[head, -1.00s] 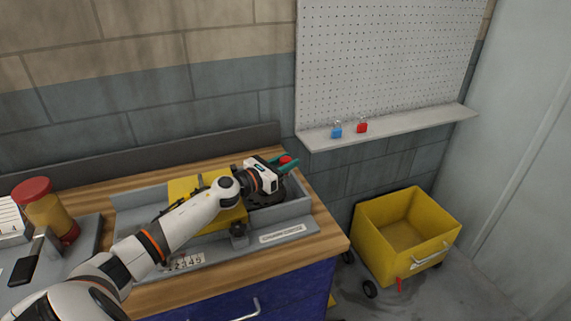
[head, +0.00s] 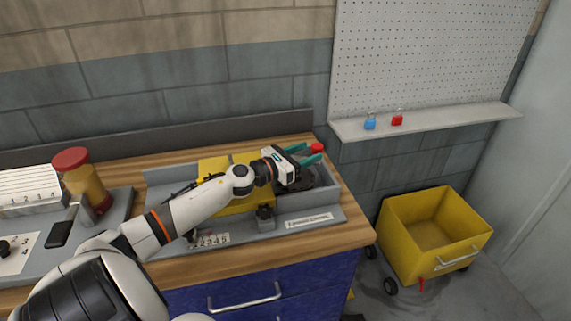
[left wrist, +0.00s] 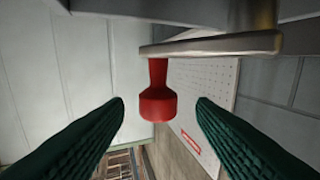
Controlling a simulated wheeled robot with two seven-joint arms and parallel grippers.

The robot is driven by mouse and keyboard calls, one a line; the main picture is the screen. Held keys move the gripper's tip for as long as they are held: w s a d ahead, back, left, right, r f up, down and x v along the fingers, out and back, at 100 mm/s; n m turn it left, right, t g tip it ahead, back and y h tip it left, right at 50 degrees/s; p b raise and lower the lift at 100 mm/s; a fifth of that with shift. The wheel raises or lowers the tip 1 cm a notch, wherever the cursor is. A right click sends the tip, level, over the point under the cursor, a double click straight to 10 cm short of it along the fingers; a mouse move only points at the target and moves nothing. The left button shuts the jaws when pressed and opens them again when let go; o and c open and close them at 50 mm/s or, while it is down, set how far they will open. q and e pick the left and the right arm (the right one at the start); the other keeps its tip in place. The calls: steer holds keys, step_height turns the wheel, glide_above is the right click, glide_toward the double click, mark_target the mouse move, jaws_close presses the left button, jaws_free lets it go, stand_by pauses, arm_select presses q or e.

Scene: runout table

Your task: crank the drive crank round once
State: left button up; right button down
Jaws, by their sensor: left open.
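The drive crank has a red knob (head: 317,147) above the right end of the grey machine tray. In the left wrist view its red handle (left wrist: 157,98) hangs from a metal crank arm (left wrist: 212,44). My left gripper (head: 314,154) is open at the knob, its green fingers pointing right. In the left wrist view the handle stands between the two fingers (left wrist: 161,106), with a visible gap on each side. The dark round part (head: 325,178) below the crank is partly hidden by my gripper. My right gripper is not in view.
The machine's yellow housing (head: 240,205) is under my left forearm. A red-lidded jar (head: 84,180) stands at the left. Blue (head: 369,122) and red (head: 397,119) padlocks sit on the wall shelf (head: 450,122). A yellow cart (head: 400,240) stands on the floor at right.

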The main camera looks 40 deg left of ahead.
arm_select(q)
steer(key=b+v, duration=0.1)
steer(key=v, duration=0.7)
steer(key=shift+b, duration=0.3)
